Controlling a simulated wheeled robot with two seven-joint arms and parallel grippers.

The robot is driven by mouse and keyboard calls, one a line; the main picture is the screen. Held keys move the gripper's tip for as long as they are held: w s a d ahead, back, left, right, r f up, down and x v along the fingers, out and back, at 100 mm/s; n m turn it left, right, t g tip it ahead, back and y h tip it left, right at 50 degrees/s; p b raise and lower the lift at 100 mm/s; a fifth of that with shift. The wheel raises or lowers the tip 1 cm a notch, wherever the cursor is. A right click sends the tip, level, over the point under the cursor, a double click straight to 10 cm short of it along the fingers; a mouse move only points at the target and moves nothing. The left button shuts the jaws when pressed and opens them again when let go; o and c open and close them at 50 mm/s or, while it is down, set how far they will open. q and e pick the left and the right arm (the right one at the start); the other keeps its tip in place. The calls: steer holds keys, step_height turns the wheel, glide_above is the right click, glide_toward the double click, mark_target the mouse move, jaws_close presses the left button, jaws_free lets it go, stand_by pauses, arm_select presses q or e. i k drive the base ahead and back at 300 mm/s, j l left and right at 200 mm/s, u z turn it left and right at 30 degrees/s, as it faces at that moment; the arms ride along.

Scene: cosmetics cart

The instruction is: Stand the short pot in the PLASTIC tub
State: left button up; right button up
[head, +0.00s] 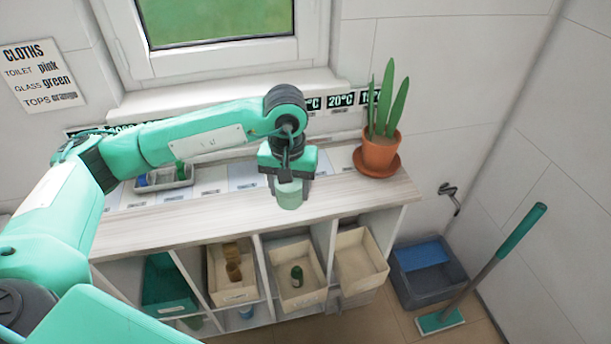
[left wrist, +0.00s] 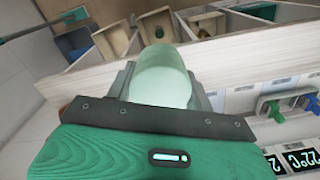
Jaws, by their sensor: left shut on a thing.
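My left gripper (head: 289,196) is shut on a pale green short pot (head: 289,197) at the front part of the counter top. In the left wrist view the pot (left wrist: 163,76) sits between the two fingers (left wrist: 163,88). I cannot tell whether its base touches the counter. Open tubs stand in the shelf below: one with brown bottles (head: 218,287), one with a dark green bottle (head: 281,295), and an empty beige one (head: 371,285). Their labels are too small to read, so I cannot tell which is PLASTIC. My right gripper is out of view.
A potted plant (head: 380,150) stands at the counter's right end. A tray (head: 178,184) with small items is at the back left. A teal tub (head: 165,290) is lower left. A grey bin (head: 425,290) and a mop (head: 500,255) are on the floor at right.

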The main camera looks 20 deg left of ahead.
mark_target(357, 274)
steer(key=i+l+u, duration=0.2)
steer(key=l, duration=0.3)
steer(key=i+l+u, duration=0.2)
steer(key=l, duration=0.35)
steer(key=l+u, duration=0.2)
steer(key=l, duration=0.3)
